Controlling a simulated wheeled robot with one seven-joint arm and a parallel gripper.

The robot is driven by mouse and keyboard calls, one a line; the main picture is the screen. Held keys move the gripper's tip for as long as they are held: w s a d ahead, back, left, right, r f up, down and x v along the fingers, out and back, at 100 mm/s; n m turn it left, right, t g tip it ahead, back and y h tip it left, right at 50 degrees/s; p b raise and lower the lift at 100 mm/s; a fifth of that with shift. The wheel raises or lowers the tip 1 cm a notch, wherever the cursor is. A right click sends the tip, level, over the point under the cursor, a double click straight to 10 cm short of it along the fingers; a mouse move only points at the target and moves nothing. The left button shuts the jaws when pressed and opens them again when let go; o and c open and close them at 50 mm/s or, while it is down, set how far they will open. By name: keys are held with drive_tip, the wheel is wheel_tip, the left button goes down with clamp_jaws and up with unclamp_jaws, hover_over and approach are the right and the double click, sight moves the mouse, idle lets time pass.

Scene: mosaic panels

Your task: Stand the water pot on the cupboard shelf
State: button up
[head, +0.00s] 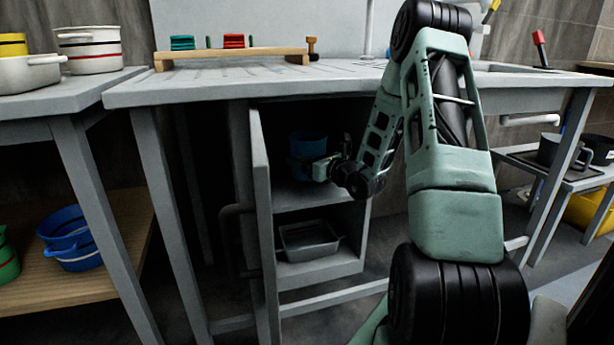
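A dark blue pot (307,143) is inside the open cupboard, in shadow at the upper shelf (310,194). I take it as the water pot, but no label shows. My gripper (318,166) reaches into the cupboard from the right, right at the pot's lower right side. The fingers are small and dark there, so I cannot tell whether they grip the pot or only touch it. Whether the pot's base rests on the shelf is also unclear. The cupboard door (264,215) stands open on the left.
A grey metal tray (309,240) sits on the cupboard's lower shelf. Another blue pot (70,238) is on the wooden shelf at left. Table legs flank the cupboard. A dark pot (560,150) stands at right.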

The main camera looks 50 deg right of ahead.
drive_tip(key=shift+f+b, duration=0.7)
drive_tip(key=shift+f, duration=1.15)
drive_tip(key=shift+f, duration=0.2)
drive_tip(key=o, duration=1.1)
drive_tip(key=shift+r, duration=0.25)
drive_tip(key=s+a+p, duration=0.1)
drive_tip(key=s+p, duration=0.1)
drive_tip(key=s, duration=1)
drive_tip(key=shift+a+p, duration=0.25)
drive_tip(key=shift+p, duration=0.15)
